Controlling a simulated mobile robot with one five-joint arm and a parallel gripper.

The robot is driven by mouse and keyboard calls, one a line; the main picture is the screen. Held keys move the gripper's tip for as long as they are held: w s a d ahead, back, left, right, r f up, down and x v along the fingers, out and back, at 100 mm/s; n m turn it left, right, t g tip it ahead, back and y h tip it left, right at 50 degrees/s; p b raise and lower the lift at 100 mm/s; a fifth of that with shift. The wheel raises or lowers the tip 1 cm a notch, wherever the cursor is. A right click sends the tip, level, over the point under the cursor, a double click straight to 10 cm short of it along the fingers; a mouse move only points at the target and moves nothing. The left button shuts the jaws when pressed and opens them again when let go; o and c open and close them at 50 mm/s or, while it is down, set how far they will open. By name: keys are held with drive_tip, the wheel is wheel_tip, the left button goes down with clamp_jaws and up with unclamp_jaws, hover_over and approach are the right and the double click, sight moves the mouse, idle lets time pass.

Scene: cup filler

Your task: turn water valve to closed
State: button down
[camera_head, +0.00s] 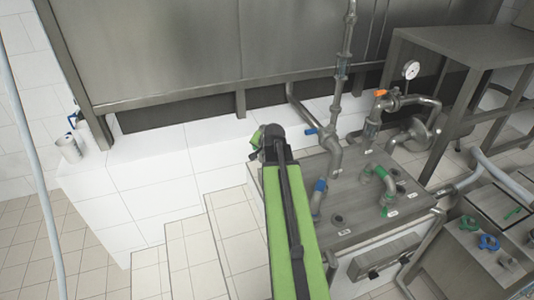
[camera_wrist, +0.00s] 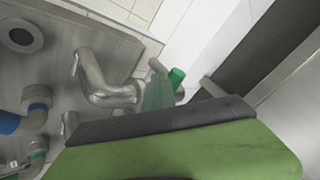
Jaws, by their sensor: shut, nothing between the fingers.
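My gripper (camera_head: 258,139) is at the far end of my green arm, left of the pipework in the head view. It is small there, shut and empty, and apart from every valve. Which valve is the water valve cannot be told. An orange valve handle (camera_head: 380,93) is on a pipe farther right. Blue (camera_head: 319,185) and green (camera_head: 380,171) pipe parts stand on the metal top. My green arm covers much of the wrist view, beside a bent pipe (camera_wrist: 103,86).
A steel tank (camera_head: 215,50) stands behind. A round gauge (camera_head: 411,69) tops the right pipework. A metal cup (camera_head: 68,149) stands on the white tiled ledge (camera_head: 150,170) at the left. Green and blue wheels (camera_head: 489,242) are on the front right unit.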

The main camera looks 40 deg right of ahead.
drive_tip(key=shift+w+r, duration=0.1)
drive_tip(key=shift+w, duration=1.15)
drive_tip(key=shift+w+r, duration=0.1)
